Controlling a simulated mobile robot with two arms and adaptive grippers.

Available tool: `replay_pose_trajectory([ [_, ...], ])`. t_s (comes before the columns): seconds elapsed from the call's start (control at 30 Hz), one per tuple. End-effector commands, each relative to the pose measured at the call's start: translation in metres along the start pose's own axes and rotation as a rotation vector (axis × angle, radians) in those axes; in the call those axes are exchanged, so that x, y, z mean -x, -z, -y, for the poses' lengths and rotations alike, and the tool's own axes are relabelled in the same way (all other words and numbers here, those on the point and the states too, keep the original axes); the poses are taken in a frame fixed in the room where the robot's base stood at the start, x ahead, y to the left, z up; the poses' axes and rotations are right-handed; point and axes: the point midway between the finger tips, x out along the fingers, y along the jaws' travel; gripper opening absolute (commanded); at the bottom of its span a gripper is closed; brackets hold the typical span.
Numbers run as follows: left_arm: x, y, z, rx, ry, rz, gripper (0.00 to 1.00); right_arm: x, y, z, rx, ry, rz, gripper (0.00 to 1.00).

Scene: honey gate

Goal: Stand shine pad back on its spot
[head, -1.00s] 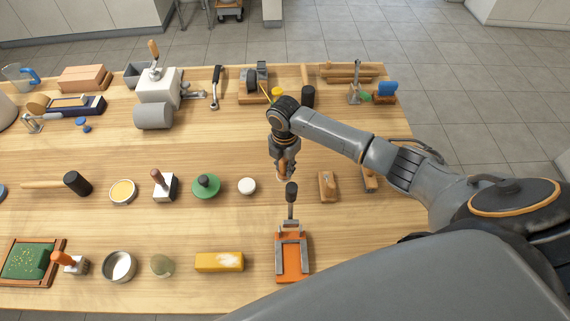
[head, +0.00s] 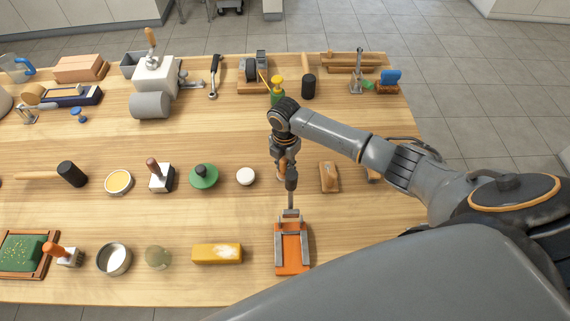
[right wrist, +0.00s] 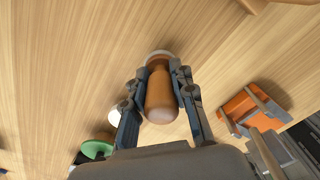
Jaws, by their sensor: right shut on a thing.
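My right gripper (head: 283,174) is shut on a brown wooden handle (right wrist: 160,95), which I take to be the shine pad's. In the right wrist view, a pale round rim shows at the handle's far end, over the bare wood. In the head view the held thing is mostly hidden by the gripper and the black grip of the orange clamp. I cannot tell whether it touches the table. No marked spot for it can be made out. My left gripper is not in view.
The orange clamp (head: 292,260) stands just in front of my right gripper. A white disc (head: 245,176) and a green knobbed disc (head: 204,177) lie to its left, a wooden block (head: 329,177) to its right. A green bottle with a yellow top (head: 277,92) stands behind.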

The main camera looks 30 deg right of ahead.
Motion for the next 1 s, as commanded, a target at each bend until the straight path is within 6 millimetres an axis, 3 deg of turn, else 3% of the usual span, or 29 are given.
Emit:
replay_pose_trajectory([
  [1.0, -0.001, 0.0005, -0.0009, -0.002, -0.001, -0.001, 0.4, -0.0077, 0.0004, -0.0002, 0.0, 0.0, 0.0, 0.0],
])
